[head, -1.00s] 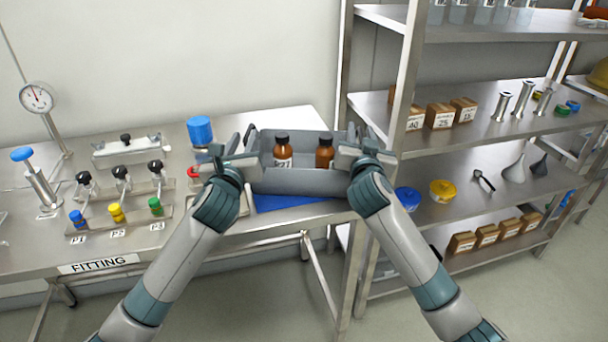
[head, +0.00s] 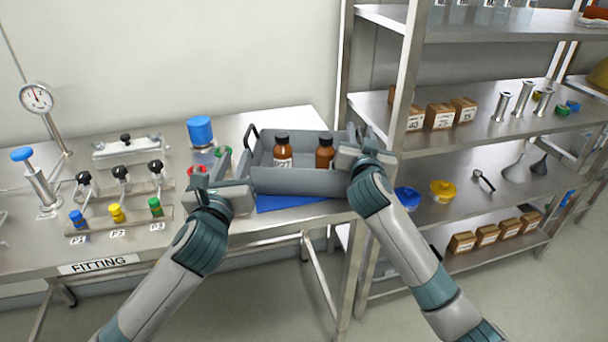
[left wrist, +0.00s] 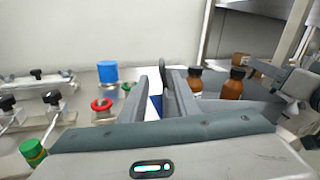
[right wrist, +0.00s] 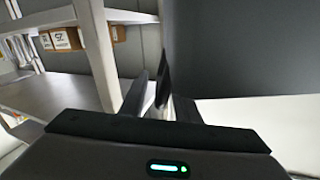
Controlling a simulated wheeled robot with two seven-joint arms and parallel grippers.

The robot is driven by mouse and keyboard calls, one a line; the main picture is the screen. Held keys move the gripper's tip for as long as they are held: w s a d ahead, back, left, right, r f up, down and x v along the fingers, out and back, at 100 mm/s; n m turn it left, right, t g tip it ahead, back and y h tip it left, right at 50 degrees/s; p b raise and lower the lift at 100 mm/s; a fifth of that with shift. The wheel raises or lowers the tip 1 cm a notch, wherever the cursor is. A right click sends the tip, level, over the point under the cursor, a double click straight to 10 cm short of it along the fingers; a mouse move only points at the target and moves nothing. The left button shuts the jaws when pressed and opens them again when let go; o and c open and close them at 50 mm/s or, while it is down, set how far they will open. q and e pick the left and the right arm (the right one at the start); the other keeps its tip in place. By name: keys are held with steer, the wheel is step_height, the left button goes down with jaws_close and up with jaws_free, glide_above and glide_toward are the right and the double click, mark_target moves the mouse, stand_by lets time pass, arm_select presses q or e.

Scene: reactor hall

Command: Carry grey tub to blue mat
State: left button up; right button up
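The grey tub (head: 300,182) stands level on the blue mat (head: 285,203) on the bench, with the mat's front strip showing. Two brown bottles (head: 283,152) (head: 325,154) stand upright inside it. My left gripper (head: 234,164) is open and empty, left of the tub and apart from its left handle (head: 250,134); the left wrist view shows a gap between its fingers (left wrist: 160,100). My right gripper (head: 365,145) is at the tub's right handle. In the right wrist view its fingers (right wrist: 158,100) look apart, with the dark handle between them.
Left of the tub are a blue-capped jar (head: 200,132), a red ring (head: 196,171) and a valve rack (head: 118,222). The steel shelf unit (head: 384,110) stands close on the right. Some bare bench (head: 270,120) shows behind the tub.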

steer(key=s+a, duration=0.1)
steer(key=s, duration=1.1)
arm_select(q)
steer(key=o, duration=1.1)
steer(key=shift+c, duration=0.2)
steer(key=s+p, duration=0.4)
steer(key=s, duration=0.3)
steer(key=shift+a, duration=0.3)
arm_select(e)
steer(key=shift+r, duration=2.2)
